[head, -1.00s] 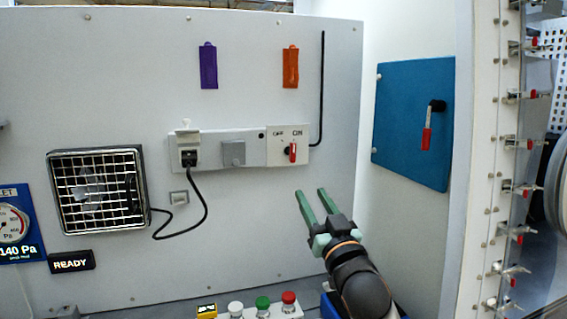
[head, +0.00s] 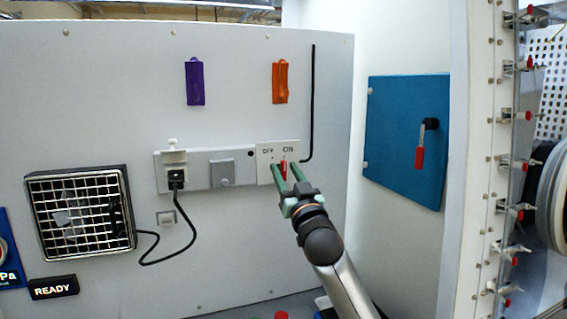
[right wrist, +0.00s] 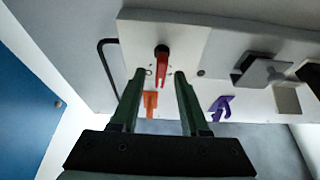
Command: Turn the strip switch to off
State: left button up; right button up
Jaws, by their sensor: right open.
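The strip switch is a red lever (head: 283,166) on a white plate (head: 263,160) marked OFF on the left and ON on the right, at the right end of the wall strip. My right gripper (head: 286,170) is open, its two green fingers pointing at the plate, one on each side of the lever as seen. In the right wrist view the red lever (right wrist: 162,68) shows between the fingertips (right wrist: 160,76). I cannot tell whether a finger touches it. The fingers hide part of the plate. My left gripper is not in view.
The strip (head: 201,172) also holds a black plug (head: 175,176) with a cable and a grey cover (head: 221,172). Purple (head: 194,82) and orange (head: 280,82) tags hang above. A blue panel (head: 405,140) with a red-handled latch is at right.

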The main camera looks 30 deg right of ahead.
jog(key=shift+x, duration=0.95)
grip_shut()
